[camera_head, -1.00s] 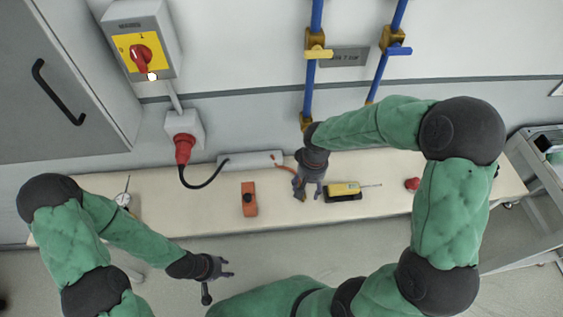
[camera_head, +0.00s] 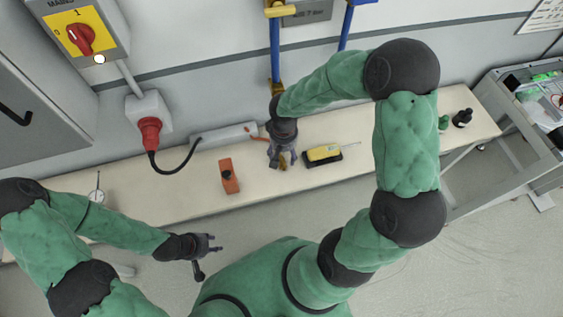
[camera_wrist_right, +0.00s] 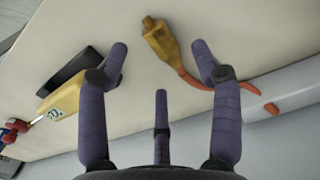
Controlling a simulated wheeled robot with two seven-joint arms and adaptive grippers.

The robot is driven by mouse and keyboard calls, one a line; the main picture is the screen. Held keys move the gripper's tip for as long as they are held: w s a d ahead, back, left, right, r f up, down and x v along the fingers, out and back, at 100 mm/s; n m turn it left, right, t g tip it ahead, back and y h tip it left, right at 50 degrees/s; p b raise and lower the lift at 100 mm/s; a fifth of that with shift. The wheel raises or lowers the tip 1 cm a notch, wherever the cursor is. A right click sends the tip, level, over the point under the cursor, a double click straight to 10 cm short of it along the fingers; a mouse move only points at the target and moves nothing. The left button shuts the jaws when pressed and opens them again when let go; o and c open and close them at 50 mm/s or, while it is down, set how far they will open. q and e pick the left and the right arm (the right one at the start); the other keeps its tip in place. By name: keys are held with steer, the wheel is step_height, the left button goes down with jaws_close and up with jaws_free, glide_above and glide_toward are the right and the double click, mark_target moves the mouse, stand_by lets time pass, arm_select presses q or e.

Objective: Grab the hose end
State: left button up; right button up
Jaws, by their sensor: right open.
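The hose end is a brass-coloured fitting (camera_wrist_right: 159,40) on a thin orange hose (camera_wrist_right: 198,80), lying on the bench in the right wrist view. My right gripper (camera_wrist_right: 160,58) is open, with its fingers spread around and just short of the fitting. No finger clearly touches it. In the head view my right gripper (camera_head: 283,160) points down at the bench and mostly hides the fitting; a bit of orange hose (camera_head: 258,138) shows behind it. My left gripper (camera_head: 210,244) is in front of the bench, away from the hose, with its fingers apart and empty.
A yellow tool (camera_head: 323,153) in a dark holder lies right of my right gripper. An orange block (camera_head: 229,176) stands to its left. A white bar-shaped unit (camera_head: 222,134) lies along the wall. Blue pipes (camera_head: 275,50) rise behind. Dark bottles (camera_head: 462,118) stand at the bench's right end.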

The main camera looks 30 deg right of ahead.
mark_target(283, 159)
step_height(283, 159, down, 3)
steer(key=shift+f+b, duration=0.1)
steer(key=shift+b, duration=0.25)
steer(key=c, duration=1.3)
steer(key=shift+o, duration=0.2)
steer(key=shift+r, duration=0.25)
